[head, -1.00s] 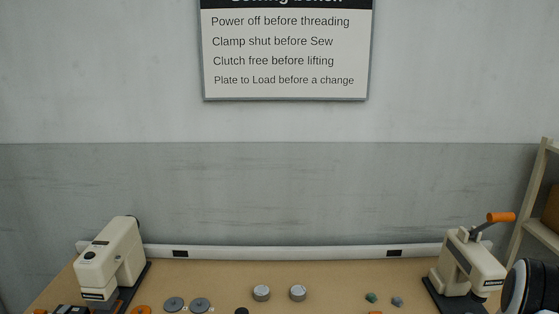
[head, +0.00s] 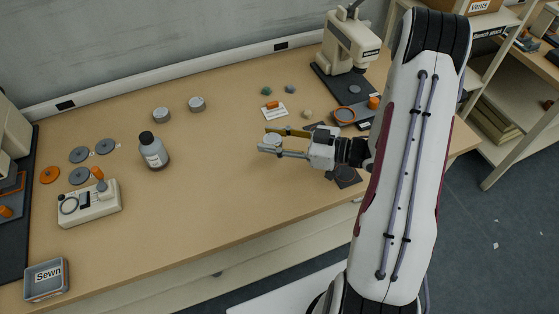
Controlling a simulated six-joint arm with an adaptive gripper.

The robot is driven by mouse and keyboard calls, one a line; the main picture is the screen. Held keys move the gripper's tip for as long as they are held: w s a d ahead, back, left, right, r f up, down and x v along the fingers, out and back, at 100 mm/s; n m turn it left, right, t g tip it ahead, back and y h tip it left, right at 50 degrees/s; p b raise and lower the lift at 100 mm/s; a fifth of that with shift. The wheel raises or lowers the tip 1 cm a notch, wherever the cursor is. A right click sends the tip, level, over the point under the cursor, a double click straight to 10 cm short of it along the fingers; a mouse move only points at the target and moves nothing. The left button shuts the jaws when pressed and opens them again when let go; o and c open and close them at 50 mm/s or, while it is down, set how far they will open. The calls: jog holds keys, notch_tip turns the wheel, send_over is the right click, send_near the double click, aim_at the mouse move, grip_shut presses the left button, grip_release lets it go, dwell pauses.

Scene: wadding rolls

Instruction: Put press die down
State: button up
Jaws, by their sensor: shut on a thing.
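My gripper (head: 268,142) is shut on a small round pale-grey piece, which looks like the press die (head: 272,138). It holds the piece near the middle of the bench, left of the hand press. I cannot tell whether the die touches the bench top or hangs just above it. The cream hand press (head: 349,42) stands on a dark base at the back right, apart from my gripper.
The wooden bench (head: 215,205) is clear at its front middle. Two round tins (head: 196,104) and a grey bottle (head: 153,150) stand to the left. A card with an orange piece (head: 272,106) lies behind my gripper.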

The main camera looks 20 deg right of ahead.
jog(key=s+d+r, duration=0.1)
jog(key=s+r, duration=0.1)
jog(key=s, duration=0.5)
jog(key=shift+m+t+h, duration=0.4)
jog(key=shift+d, duration=0.1)
send_over(287, 181)
jog(key=shift+f, duration=2.9)
jog(key=shift+f, duration=0.1)
jog(key=shift+f, duration=1.8)
jog(key=shift+f, duration=0.15)
jog(key=o, duration=1.4)
jog(key=shift+c, duration=0.2)
